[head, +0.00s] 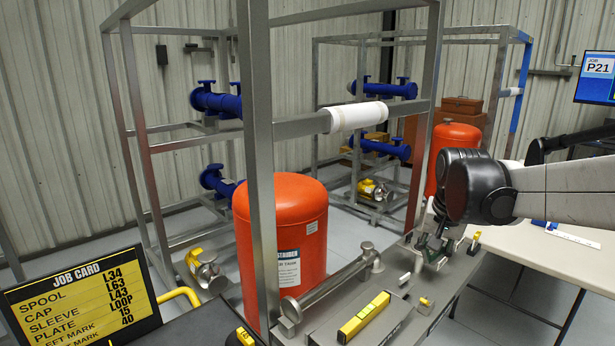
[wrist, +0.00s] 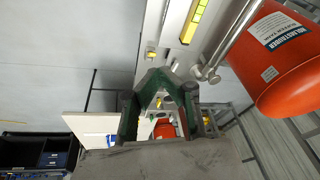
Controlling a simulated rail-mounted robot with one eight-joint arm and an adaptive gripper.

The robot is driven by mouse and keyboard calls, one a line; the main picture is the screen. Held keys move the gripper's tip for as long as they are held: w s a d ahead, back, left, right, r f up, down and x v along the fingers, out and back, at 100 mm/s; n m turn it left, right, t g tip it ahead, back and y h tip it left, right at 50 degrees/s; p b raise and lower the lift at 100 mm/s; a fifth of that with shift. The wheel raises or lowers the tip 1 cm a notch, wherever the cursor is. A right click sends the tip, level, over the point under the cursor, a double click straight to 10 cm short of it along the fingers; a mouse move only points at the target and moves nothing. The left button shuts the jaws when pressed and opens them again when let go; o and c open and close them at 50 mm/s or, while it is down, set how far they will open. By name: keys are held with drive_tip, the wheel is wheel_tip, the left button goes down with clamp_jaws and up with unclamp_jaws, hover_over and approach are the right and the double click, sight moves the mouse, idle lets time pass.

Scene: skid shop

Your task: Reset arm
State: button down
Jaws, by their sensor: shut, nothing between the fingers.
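My gripper (head: 435,250) hangs at the end of my arm on the right of the head view, above the right end of the grey bench (head: 385,330). Its fingers are dark with green parts and are shut with nothing between them. In the wrist view my gripper (wrist: 160,80) shows its fingers meeting in an arch, apart from the bench things. A yellow level (head: 363,317) lies on the bench to its left.
A silver pipe spool (head: 330,283) lies along the bench beside a metal frame post (head: 262,180). An orange tank (head: 282,235) stands behind it. A white table (head: 545,245) is at the right. A job card screen (head: 80,300) is at the lower left.

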drive_tip(key=s+a+f+n+t, duration=0.1)
drive_tip(key=s+a+n+t, duration=0.1)
drive_tip(key=s, duration=0.9)
drive_tip(key=s+a+f+n+t, duration=0.1)
drive_tip(key=s+a+n, duration=0.2)
drive_tip(key=s, duration=0.9)
drive_tip(key=a, duration=0.2)
drive_tip(key=shift+s+a+f+t, duration=0.2)
drive_tip(key=shift+a+f+t, duration=0.1)
drive_tip(key=shift+f+t, duration=0.1)
